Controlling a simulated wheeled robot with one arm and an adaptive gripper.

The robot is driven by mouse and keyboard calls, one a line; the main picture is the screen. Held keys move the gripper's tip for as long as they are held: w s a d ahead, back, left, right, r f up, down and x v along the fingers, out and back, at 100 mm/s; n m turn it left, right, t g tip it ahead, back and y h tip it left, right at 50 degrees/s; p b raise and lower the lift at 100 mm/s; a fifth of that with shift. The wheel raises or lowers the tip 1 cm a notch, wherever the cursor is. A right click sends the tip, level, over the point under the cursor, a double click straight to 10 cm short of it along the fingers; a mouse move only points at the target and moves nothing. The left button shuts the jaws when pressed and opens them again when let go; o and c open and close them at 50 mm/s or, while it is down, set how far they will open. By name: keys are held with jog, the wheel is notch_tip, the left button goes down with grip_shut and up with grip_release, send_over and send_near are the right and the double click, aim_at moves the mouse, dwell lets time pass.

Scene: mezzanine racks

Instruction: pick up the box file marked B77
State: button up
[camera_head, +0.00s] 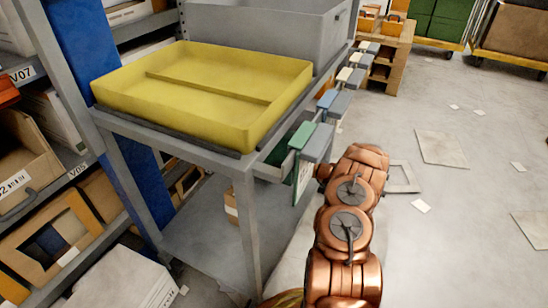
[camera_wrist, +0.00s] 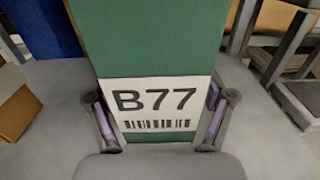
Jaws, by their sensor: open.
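A green box file (camera_wrist: 148,40) fills the middle of the wrist view, with a white label (camera_wrist: 157,90) reading B77 over a barcode. My gripper (camera_wrist: 159,118) is open, with one finger on each side of the file's lower, labelled part. The left finger appears slightly apart from the label's edge; the right one is close to it, and I cannot tell whether it touches. In the head view my copper-coloured arm reaches down beside the grey table, and my gripper is hidden there. I cannot tell for sure which green thing there is the file.
A yellow tray (camera_head: 113,93) and a grey bin (camera_head: 262,35) sit on the grey table (camera_head: 187,146). Coloured tabs (camera_head: 302,135) stick out along its right edge. A loaded shelf rack stands left. Open floor (camera_head: 450,210) with scattered papers lies right. A cardboard box (camera_wrist: 17,108) stands left of the file.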

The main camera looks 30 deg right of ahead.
jog(key=c, duration=1.3)
jog(key=shift+c, duration=0.5)
jog(key=shift+r, duration=0.1)
